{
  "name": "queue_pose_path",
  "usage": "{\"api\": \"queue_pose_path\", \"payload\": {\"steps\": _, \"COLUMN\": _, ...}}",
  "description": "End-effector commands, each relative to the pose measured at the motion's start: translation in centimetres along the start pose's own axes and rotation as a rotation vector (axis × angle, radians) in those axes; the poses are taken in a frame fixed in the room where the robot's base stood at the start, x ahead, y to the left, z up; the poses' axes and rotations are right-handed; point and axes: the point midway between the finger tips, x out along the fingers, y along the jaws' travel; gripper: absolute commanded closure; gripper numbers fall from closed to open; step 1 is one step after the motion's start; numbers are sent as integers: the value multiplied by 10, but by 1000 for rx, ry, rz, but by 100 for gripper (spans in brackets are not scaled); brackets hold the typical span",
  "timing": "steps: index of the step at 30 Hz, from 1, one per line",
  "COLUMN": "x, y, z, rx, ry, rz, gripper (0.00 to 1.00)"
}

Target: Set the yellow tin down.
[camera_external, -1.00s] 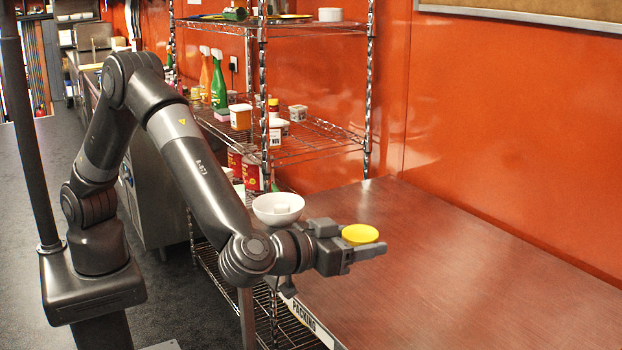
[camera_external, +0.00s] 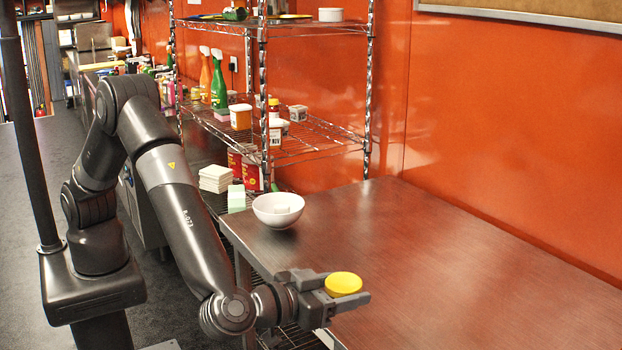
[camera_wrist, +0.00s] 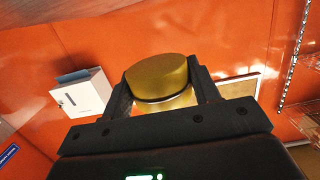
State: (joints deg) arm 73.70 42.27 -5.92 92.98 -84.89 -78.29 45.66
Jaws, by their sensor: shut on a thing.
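The yellow tin (camera_external: 343,283) is held between the fingers of my gripper (camera_external: 346,293), at the left front part of the steel table (camera_external: 470,270). In the external view mostly its round yellow top shows; the fingers hide its lower part. In the wrist view the tin (camera_wrist: 158,76) has a yellow cap above a paler body, and the gripper (camera_wrist: 160,92) closes on it from both sides. I cannot tell whether the tin's base touches the table.
A wire shelf (camera_external: 300,140) with bottles and tubs stands behind. The table's middle and right are clear, up to the orange wall (camera_external: 500,120).

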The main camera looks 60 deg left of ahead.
Motion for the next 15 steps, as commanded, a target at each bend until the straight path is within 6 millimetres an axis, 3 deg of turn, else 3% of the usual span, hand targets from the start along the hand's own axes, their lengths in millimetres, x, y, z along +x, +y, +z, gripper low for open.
{"api": "queue_pose_path", "payload": {"steps": 9, "x": 72, "y": -12, "z": 30, "rx": 2, "ry": 1, "rz": -4, "gripper": 70}}
{"api": "queue_pose_path", "payload": {"steps": 15, "x": 109, "y": -16, "z": 46, "rx": 0, "ry": 1, "rz": -3, "gripper": 70}}
